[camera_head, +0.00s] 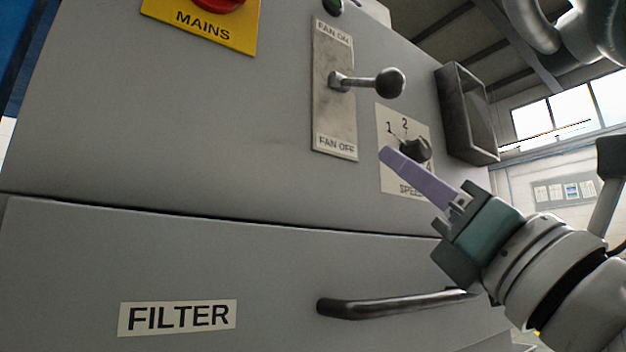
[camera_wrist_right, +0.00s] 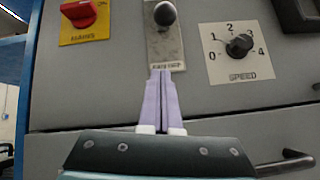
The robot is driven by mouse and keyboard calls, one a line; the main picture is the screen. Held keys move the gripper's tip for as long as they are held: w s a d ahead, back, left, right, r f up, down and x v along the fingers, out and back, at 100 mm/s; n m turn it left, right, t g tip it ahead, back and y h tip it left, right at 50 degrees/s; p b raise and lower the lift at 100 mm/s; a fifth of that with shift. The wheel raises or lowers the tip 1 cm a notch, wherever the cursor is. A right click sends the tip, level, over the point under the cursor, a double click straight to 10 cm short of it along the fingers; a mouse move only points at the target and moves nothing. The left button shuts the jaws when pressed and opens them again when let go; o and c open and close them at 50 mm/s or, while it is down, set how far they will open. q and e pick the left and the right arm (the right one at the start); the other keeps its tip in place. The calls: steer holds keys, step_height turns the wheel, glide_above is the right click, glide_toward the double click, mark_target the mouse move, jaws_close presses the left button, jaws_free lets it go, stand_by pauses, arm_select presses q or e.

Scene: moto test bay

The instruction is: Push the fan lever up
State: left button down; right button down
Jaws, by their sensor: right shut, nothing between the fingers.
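The fan lever (camera_head: 388,82) is a dark ball on a metal stem, sticking out from a plate (camera_head: 327,115) marked FAN ON at the top and FAN OFF at the bottom. It also shows in the right wrist view (camera_wrist_right: 164,14), straight ahead of the fingers. My right gripper (camera_head: 384,153) is shut and empty, its purple fingers together. In the head view its tips are below the lever's ball, apart from it. In the right wrist view the fingertips (camera_wrist_right: 161,72) overlap the plate's lower label. My left gripper is not in view.
A speed knob (camera_head: 416,149) sits on a numbered plate, partly behind my right fingers. A red mains switch (camera_wrist_right: 80,12) on a yellow plate is to the left. A dark drawer handle (camera_head: 385,304) juts out below, beside the FILTER label (camera_head: 178,317). An open dark box (camera_head: 467,115) is at right.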

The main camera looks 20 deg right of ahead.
mark_target(364, 84)
steer(key=w+r+p, duration=0.4)
steer(key=r+p, duration=0.2)
steer(key=r, duration=0.3)
steer(key=shift+w+r, duration=0.15)
